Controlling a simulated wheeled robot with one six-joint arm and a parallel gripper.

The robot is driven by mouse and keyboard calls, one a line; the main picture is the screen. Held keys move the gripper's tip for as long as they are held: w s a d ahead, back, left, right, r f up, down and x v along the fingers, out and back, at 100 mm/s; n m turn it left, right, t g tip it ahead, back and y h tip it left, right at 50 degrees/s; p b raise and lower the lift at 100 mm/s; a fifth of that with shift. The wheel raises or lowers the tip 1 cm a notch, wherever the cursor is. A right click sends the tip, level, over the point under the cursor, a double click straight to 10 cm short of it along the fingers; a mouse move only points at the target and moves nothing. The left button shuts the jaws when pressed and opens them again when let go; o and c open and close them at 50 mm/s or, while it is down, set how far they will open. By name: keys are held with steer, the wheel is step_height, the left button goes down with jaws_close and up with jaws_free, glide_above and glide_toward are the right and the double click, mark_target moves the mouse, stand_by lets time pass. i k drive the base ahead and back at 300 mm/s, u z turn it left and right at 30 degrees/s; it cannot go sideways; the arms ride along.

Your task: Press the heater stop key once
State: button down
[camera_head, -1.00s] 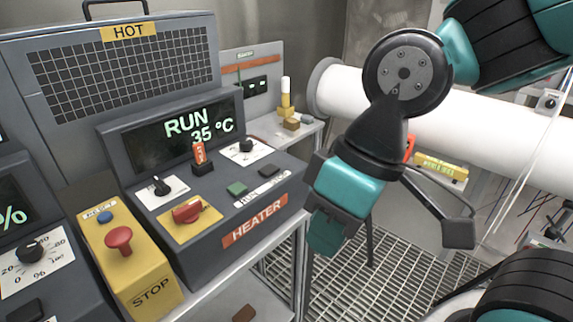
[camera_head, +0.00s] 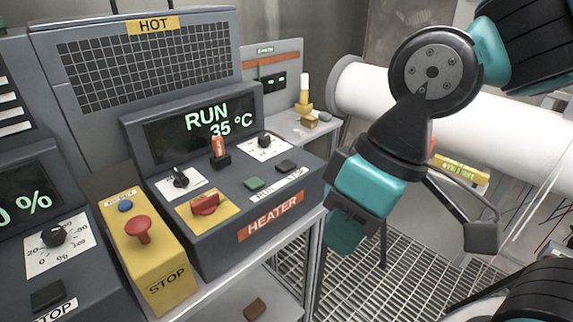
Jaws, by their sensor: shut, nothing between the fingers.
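The heater control box (camera_head: 215,235) is grey with a red HEATER label. Its screen (camera_head: 205,120) reads RUN 35 °C. On its sloped top are a green key (camera_head: 254,183) and, to the right, a dark key (camera_head: 286,166). A white label strip in front of them is hard to read, but seems to say RUN and STOP, which makes the dark key the heater stop key. My gripper (camera_head: 345,234) is teal and dark, points down, and looks shut and empty. It is to the right of the heater box in the picture, apart from both keys. Its fingertips are not clear.
On the heater top are a red switch (camera_head: 205,204), a knob (camera_head: 180,178) and an orange-tipped lever (camera_head: 218,150). A yellow STOP box (camera_head: 165,275) with a red mushroom button (camera_head: 138,229) stands left. A white pipe (camera_head: 385,95) runs behind my arm. Grating floor lies right.

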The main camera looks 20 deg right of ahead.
mark_target(285, 167)
steer(key=k, duration=1.3)
steer(key=u, duration=0.55)
steer(key=i, duration=1.55)
steer(key=z, duration=0.9)
